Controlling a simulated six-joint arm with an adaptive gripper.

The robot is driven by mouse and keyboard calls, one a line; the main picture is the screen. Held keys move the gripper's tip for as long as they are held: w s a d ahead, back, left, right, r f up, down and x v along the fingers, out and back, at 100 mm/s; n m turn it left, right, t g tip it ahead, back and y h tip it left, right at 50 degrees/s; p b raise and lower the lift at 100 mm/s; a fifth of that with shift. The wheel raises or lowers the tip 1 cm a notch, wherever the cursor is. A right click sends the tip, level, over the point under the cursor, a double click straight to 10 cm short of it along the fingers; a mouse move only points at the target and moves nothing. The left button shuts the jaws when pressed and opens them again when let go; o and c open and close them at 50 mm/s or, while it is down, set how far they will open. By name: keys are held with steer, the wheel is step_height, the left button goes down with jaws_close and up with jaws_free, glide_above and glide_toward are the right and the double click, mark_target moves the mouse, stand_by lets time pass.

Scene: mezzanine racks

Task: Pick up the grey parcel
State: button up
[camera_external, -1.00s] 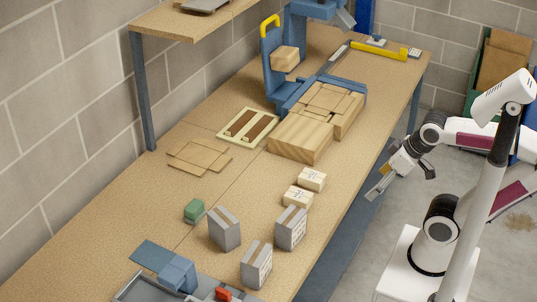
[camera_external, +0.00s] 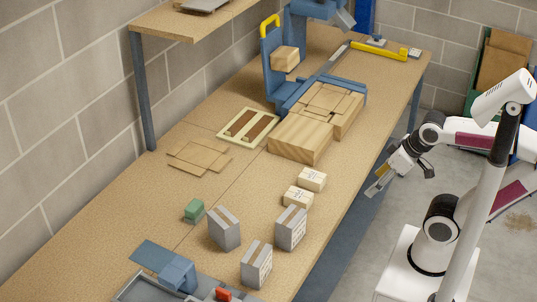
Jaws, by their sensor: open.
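Three grey parcels stand upright on the front part of the workbench: a left grey parcel (camera_external: 224,229), a right grey parcel (camera_external: 291,228) and a front grey parcel (camera_external: 257,265). They stand close together but apart, with printed labels showing on the right and front ones. I cannot tell which one the task means. My gripper (camera_external: 376,187) is open and empty, off the right edge of the bench, to the right of and beyond the parcels.
Two small cream boxes (camera_external: 312,180) (camera_external: 298,197) and a green block (camera_external: 194,211) lie near the parcels. A blue dispenser (camera_external: 165,265) stands in front. Bare bench (camera_external: 110,220) lies left.

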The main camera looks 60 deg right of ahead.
mark_target(300, 209)
steer(key=w+d+r+n+t+h, duration=0.15)
steer(key=w+d+n, duration=0.3)
steer(key=w, duration=0.45)
steer(key=w+d+r+n+t+h, duration=0.1)
steer(key=w+d+r+n+t, duration=0.2)
steer(key=w+n, duration=0.45)
steer(key=w+a+n+t+y, duration=0.35)
steer(key=w+n, duration=0.85)
steer(key=w, duration=0.4)
steer(key=a+f+n+g+y, duration=0.5)
steer(key=a+f+n+y, duration=0.5)
steer(key=n, duration=0.6)
steer(key=s+f+n+g+y, duration=0.2)
steer(key=s+n, duration=0.1)
steer(key=s+a+f+n+g+y, duration=0.1)
steer(key=s+f+n+g+y, duration=0.1)
steer(key=s+n, duration=0.1)
steer(key=s+a+f+n+g+y, duration=0.1)
steer(key=s+f+n+g+y, duration=0.1)
steer(key=s+n+g, duration=0.1)
steer(key=shift+s+a+f+n, duration=0.1)
steer(key=shift+s+a+n, duration=0.15)
steer(key=shift+s+n, duration=0.4)
steer(key=shift+s+d+f+n+y, duration=0.4)
steer(key=shift+s+d+f+n, duration=0.45)
steer(key=shift+d, duration=0.1)
steer(key=shift+s+d+f+n+g, duration=0.3)
steer(key=shift+s+d+f+n, duration=0.1)
steer(key=shift+d+n, duration=0.1)
